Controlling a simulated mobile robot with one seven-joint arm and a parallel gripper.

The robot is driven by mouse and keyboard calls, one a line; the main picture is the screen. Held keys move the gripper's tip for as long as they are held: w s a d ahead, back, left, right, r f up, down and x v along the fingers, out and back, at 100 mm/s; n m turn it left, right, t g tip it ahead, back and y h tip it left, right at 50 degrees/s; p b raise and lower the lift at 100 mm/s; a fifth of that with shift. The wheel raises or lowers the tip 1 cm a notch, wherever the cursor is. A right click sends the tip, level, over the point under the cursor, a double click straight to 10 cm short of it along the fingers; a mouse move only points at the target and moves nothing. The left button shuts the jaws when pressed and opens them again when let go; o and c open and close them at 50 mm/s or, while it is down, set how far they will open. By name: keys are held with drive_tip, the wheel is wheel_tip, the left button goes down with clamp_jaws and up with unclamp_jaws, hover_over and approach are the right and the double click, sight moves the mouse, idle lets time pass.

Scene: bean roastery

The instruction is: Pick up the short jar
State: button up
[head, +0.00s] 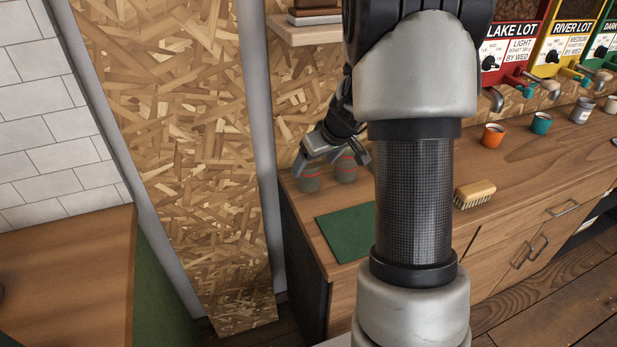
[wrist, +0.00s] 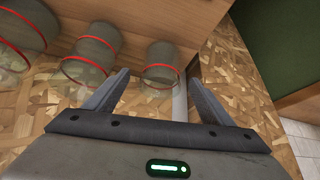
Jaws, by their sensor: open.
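Three grey jars with red rings stand in a row on the wooden counter. In the wrist view, the right-hand jar (wrist: 161,62) looks the smallest and I take it for the short jar; it appears between my fingertips. The middle jar (wrist: 95,48) and the left jar (wrist: 22,25) look larger. In the head view, the short jar (head: 309,181) appears to be the leftmost, with another jar (head: 346,170) beside it; the third is not clear behind my arm. My gripper (head: 328,160) is open and empty by the jars. The wrist view (wrist: 160,80) shows no finger clearly touching a jar.
A green mat (head: 346,232) lies on the counter in front of the jars. A brush (head: 474,194) lies to the right, beyond my arm. An orange cup (head: 493,135) and a teal cup (head: 541,123) stand further right. A chipboard wall (head: 175,130) rises left of the counter.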

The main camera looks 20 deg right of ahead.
drive_tip(key=shift+x, duration=2.95)
drive_tip(key=shift+r, duration=0.1)
drive_tip(key=c, duration=1.2)
